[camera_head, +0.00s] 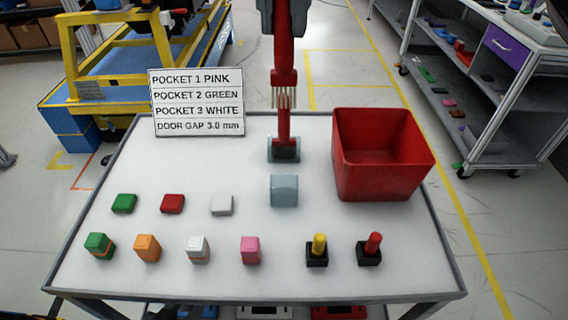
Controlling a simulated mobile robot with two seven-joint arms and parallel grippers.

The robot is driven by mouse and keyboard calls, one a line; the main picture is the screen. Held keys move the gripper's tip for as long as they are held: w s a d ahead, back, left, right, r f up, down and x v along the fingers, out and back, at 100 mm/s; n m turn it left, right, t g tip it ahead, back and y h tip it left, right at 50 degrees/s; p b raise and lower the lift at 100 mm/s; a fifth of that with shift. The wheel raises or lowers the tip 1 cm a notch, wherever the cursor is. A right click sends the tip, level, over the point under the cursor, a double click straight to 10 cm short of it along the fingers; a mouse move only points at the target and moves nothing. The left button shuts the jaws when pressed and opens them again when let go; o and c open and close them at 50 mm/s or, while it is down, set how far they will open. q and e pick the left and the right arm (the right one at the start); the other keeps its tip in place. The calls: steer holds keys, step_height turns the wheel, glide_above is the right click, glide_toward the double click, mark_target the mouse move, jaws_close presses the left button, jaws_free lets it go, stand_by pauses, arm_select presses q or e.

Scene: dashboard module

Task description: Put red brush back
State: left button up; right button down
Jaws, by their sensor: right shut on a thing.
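The red brush (284,60) hangs upright with its pale bristles down, above the far middle of the table. My right gripper (283,14), partly cut off by the top edge, is shut on its upper handle. In the picture the bristles overlap the top of a red upright piece (284,125) standing in a grey holder (284,155); I cannot tell whether they touch. My left gripper is not in view.
A grey block (284,191) stands in front of the holder. A red bin (382,155) stands at the right and a sign (198,103) at the back left. Small coloured blocks and two black-based pieces, one yellow-topped (318,250) and one red-topped (370,249), stand in front.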

mark_target(284, 105)
step_height(284, 105, down, 15)
steer(key=shift+r, duration=0.1)
step_height(284, 105, down, 5)
steer(key=shift+r, duration=0.1)
stand_by(0.3)
steer(key=shift+f+b, duration=0.65)
steer(key=c, duration=1)
jaws_free()
steer(key=shift+r, duration=0.15)
steer(key=shift+o, duration=0.2)
